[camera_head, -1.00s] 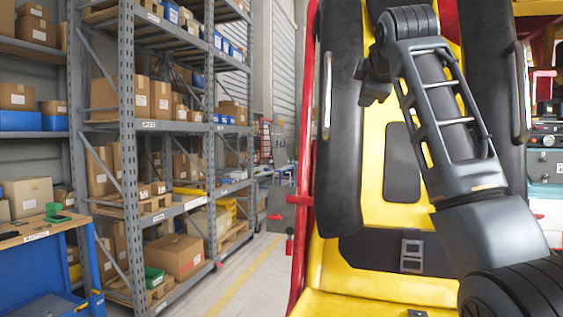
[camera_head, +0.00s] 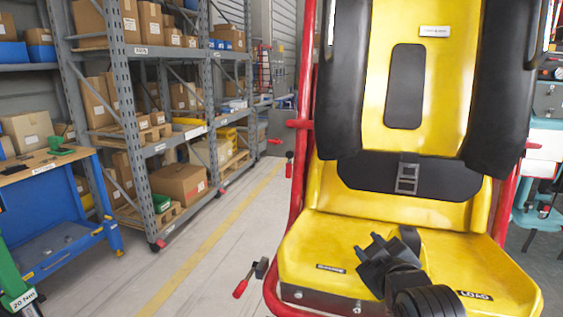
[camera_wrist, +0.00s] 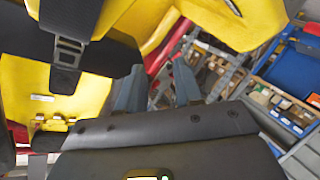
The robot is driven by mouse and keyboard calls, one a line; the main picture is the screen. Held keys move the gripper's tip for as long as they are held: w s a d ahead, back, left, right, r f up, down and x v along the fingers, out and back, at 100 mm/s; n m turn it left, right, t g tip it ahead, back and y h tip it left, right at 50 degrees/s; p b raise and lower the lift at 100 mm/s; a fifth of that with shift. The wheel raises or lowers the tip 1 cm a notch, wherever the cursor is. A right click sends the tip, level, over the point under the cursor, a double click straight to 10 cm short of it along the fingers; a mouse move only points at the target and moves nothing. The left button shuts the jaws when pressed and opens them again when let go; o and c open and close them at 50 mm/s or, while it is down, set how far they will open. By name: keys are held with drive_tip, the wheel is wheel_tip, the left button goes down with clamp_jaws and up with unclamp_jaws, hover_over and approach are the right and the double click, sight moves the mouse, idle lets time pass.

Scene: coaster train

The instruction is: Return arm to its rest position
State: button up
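My gripper (camera_head: 370,248) is low in the head view, in front of the yellow seat cushion of the coaster train seat (camera_head: 395,222). My folded arm shows at the bottom edge beside it. In the wrist view, the two grey fingers of my gripper (camera_wrist: 158,88) stand apart with nothing between them, so it is open and empty. The seat's yellow shell (camera_wrist: 22,85) and black belt buckle (camera_wrist: 67,52) show at the left of that view.
A red tube frame (camera_head: 301,150) edges the seat. A red-handled lever (camera_head: 242,288) sticks out at its lower left. Shelves with boxes (camera_head: 180,184) and a blue workbench (camera_head: 65,235) stand left. The floor aisle (camera_head: 205,255) between is clear.

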drive_tip(key=s+f+m, duration=0.1)
drive_tip(key=s+f, duration=0.3)
drive_tip(key=s, duration=0.5)
drive_tip(key=s+d+f+m, duration=0.15)
drive_tip(key=s+f, duration=0.25)
drive_tip(key=s, duration=0.5)
drive_tip(key=s+f+m, duration=0.2)
drive_tip(key=s+f, duration=0.2)
drive_tip(key=s, duration=0.5)
drive_tip(key=s+d+r+m, duration=0.1)
drive_tip(key=s+r, duration=0.3)
drive_tip(key=s, duration=0.8)
drive_tip(key=s+r+m, duration=0.3)
drive_tip(key=s+r, duration=0.1)
drive_tip(key=s, duration=0.8)
drive_tip(key=shift+d+h, duration=0.4)
drive_tip(key=shift+s, duration=0.1)
